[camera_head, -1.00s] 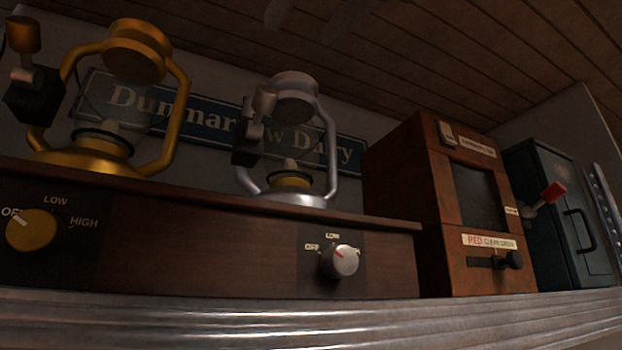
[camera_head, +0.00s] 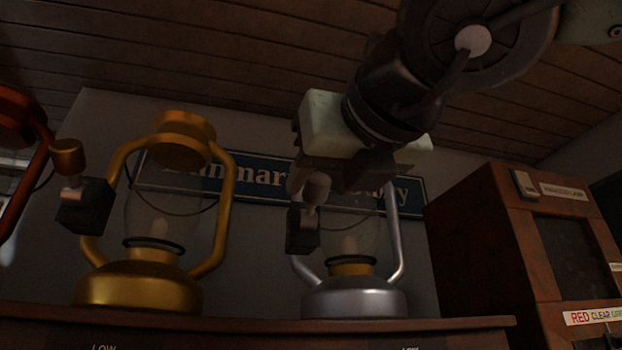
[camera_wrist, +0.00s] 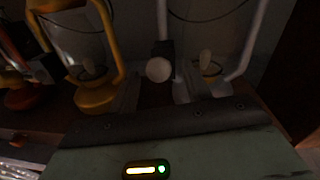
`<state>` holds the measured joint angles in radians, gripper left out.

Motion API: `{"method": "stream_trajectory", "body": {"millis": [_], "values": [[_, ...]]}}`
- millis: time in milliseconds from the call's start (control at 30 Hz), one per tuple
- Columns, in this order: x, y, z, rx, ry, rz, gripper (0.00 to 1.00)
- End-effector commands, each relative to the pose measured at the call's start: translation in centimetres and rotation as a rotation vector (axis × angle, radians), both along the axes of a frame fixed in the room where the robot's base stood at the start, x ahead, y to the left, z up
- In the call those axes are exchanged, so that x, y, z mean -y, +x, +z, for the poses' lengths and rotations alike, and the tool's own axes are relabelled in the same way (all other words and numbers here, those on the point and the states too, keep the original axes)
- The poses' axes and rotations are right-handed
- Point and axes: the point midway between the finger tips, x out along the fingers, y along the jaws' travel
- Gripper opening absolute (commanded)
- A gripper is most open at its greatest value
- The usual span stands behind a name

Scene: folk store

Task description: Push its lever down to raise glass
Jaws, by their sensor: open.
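A silver lantern (camera_head: 352,300) stands on the wooden shelf, its glass (camera_head: 345,232) low in the frame and partly hidden by my arm. Its lever has a rounded knob (camera_head: 316,186) above a black block (camera_head: 302,231) on the lantern's left side.
A gold lantern (camera_head: 140,287) with its own lever stands to the left, and a red lantern (camera_head: 18,130) is at the far left edge. A wooden cabinet (camera_head: 487,245) stands to the right. A blue sign (camera_head: 240,178) hangs on the wall behind.

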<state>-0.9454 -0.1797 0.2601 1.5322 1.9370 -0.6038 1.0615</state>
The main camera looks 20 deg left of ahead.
Motion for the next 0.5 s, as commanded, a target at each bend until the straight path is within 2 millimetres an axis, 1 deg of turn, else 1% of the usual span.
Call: {"method": "stream_trajectory", "body": {"millis": [33, 200, 333, 500], "values": [[-0.6, 0.9, 0.3, -0.002, -0.002, -0.001, 0.48], [-2.1, 2.8, 0.2, -0.001, -0.001, 0.000, 0.48], [-2.8, 3.7, 0.1, 0.000, 0.000, 0.000, 0.48], [-3.0, 4.0, 0.0, 0.001, 0.001, 0.000, 0.48]]}}
